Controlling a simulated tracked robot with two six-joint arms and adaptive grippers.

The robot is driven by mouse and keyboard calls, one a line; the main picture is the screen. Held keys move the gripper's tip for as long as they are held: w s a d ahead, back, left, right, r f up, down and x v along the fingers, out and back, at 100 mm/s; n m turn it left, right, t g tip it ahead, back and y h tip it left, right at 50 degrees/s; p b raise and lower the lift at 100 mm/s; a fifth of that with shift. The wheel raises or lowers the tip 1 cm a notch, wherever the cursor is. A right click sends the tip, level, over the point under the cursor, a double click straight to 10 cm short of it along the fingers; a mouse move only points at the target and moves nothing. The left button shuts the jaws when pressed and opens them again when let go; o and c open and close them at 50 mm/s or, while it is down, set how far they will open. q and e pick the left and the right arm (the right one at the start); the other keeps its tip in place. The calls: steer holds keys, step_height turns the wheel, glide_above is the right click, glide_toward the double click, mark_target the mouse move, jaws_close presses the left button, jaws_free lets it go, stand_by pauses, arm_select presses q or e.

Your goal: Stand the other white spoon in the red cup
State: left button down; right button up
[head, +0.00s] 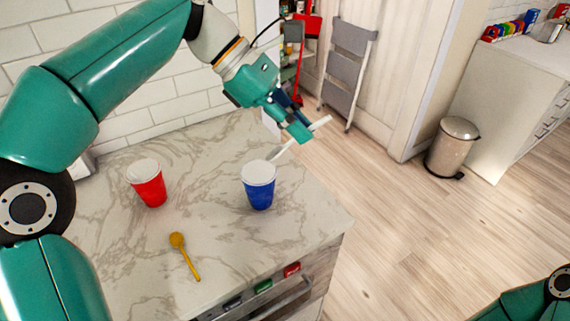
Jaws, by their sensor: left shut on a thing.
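The red cup (151,191) stands upright on the left of the marble counter, its white inside showing and no spoon visible in it. My left gripper (297,131) is shut on a white spoon (320,124), above and to the right of the blue cup (259,190). The spoon is tilted, one end up to the right, the other down left close to the blue cup's rim. I cannot tell whether it touches that rim. No second white spoon can be made out. My right gripper is out of view.
A yellow spoon (184,255) lies on the marble counter (215,215) in front of the cups. The counter between the two cups is clear. The counter's right edge drops to a wooden floor, with a bin (453,147) and a folded step ladder (348,68) beyond.

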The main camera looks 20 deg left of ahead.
arm_select(q)
steer(key=w+a+r+n+t+y, duration=0.1)
steer(key=w+a+n+t, duration=0.2)
steer(key=a+n+t, duration=0.45)
steer(key=w+a+r+n+t+y, duration=0.1)
steer(key=w+a+r+n+t, duration=0.2)
steer(key=a, duration=0.7)
steer(key=s+a+f+n+t+y, duration=0.2)
steer(key=a, duration=0.5)
steer(key=s+a+f+n+t+y+b, duration=0.1)
steer(key=s+a+n+t+y, duration=0.1)
steer(key=a, duration=0.5)
steer(key=s+a+f+n+t+y, duration=0.2)
steer(key=a+n+t+y, duration=0.1)
steer(key=a, duration=0.4)
steer(key=shift+s+a+f+n+y+b, duration=0.15)
steer(key=shift+s+f+n+y+b, duration=0.25)
steer(key=shift+y, duration=0.3)
step_height(320, 180, down, 15)
steer(key=b, duration=1.3)
steer(key=shift+r, duration=0.15)
